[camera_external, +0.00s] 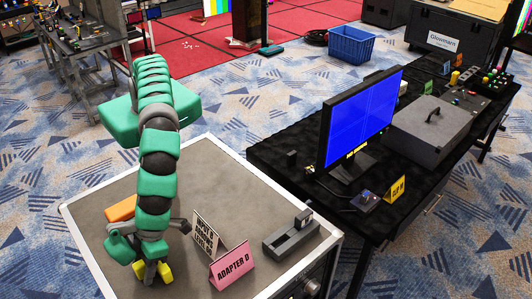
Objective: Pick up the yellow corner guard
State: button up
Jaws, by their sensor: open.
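The yellow corner guard (165,272) is on the grey top of a road case, near its front edge. It is partly hidden behind the end of my arm, with yellow showing on both sides. My gripper (151,271) points down right at the guard and is open. Its dark fingers overlap the guard in this view. I cannot tell whether they touch it or stand around it.
On the same case top (222,171) are an orange block (122,208) behind my arm, a folded cream card (205,235), a pink "ADAPTER D" card (232,265) and a grey device (292,236). A black table (290,180) with a blue monitor (361,117) stands at right.

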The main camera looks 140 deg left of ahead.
aim_at(142, 263)
grip_shut()
notch_tip(142, 263, up, 6)
jog(key=shift+d+r+b, duration=0.1)
jog(key=shift+b, duration=0.3)
jog(key=shift+r+p, duration=1.3)
jog(key=shift+r, duration=0.6)
